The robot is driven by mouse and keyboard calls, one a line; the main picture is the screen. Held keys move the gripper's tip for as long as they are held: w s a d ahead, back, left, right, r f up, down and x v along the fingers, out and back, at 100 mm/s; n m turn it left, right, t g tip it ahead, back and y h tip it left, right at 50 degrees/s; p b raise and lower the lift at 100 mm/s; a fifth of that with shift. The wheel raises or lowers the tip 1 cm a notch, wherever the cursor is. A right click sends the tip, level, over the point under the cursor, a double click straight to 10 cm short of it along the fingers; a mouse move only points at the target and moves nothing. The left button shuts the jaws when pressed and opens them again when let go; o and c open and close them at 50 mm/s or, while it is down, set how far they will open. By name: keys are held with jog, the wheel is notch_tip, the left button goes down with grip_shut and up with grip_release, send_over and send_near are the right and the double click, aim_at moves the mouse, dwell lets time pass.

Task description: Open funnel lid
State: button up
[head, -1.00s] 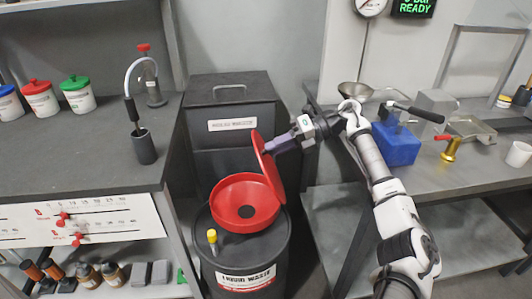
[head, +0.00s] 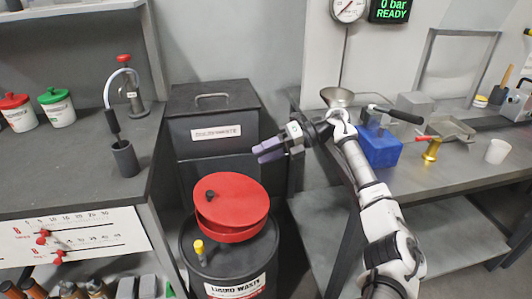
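The red funnel lid (head: 238,195) is a round disc with a small dark knob toward its left side. It lies over the red funnel (head: 232,236), covering most of its mouth. It looks slightly tilted, with the funnel's front wall showing below it. The funnel sits on the black liquid waste drum (head: 228,268). My gripper (head: 266,152) is above and behind the lid, apart from it, with its purple-grey fingers pointing left. The fingers look parted and nothing is between them. The hinge of the lid cannot be made out.
A dark lidded waste bin (head: 213,115) stands behind the drum. A yellow-capped fitting (head: 199,247) rises from the drum top. The left bench (head: 70,165) and right bench (head: 450,180) flank the drum.

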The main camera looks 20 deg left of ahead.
jog(key=shift+r, duration=0.1)
notch_tip(320, 180, up, 20)
jog(key=b, duration=0.1)
dwell(0.4)
